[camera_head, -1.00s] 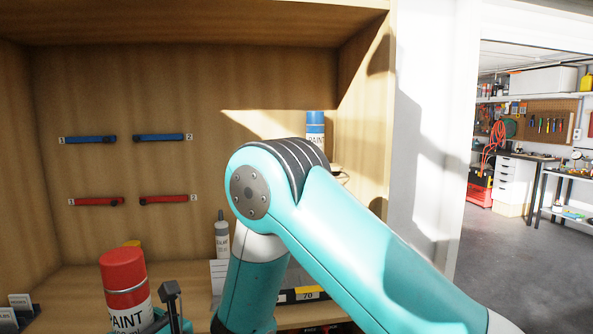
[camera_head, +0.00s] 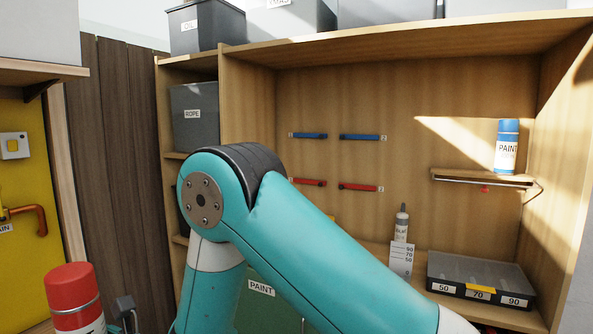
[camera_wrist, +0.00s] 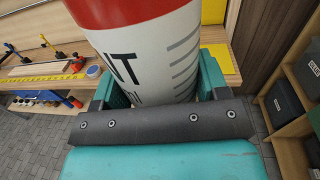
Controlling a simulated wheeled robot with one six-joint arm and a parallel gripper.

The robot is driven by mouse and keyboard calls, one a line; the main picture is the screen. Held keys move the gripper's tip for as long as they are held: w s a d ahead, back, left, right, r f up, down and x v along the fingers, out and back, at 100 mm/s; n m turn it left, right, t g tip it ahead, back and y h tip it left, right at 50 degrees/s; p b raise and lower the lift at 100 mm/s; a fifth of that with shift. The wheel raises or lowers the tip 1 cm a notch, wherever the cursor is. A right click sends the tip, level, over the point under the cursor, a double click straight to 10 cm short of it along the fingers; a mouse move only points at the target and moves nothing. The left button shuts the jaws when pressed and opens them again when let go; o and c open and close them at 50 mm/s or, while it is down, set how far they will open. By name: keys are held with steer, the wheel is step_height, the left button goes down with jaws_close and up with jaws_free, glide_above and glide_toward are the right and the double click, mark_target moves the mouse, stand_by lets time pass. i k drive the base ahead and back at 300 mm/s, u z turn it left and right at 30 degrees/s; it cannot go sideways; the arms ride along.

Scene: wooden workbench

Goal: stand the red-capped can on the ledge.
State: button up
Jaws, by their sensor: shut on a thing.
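The red-capped can (camera_head: 72,291) is at the lower left of the head view, its lower part cut off by the frame edge. In the wrist view the white can body (camera_wrist: 152,58) with black lettering stands between the teal jaws of my gripper (camera_wrist: 158,88), which is shut on it. The can looks roughly upright in the head view. The ledge (camera_head: 481,176) is a small wooden shelf on the right of the back panel, well apart from the can. A blue-capped paint can (camera_head: 507,147) stands on its right part; its left part is bare.
A glue bottle (camera_head: 401,224) and a marked white card (camera_head: 401,259) stand below the ledge, left of a grey organizer box (camera_head: 480,280). Blue handles (camera_head: 362,137) and red handles (camera_head: 357,187) are on the back panel. A yellow door (camera_head: 25,200) is at far left.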

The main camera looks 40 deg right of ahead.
mark_target(453, 169)
steer(key=u, duration=0.6)
steer(key=i, duration=1.65)
steer(key=z, duration=2.85)
steer(key=i, duration=0.5)
steer(key=u, duration=0.05)
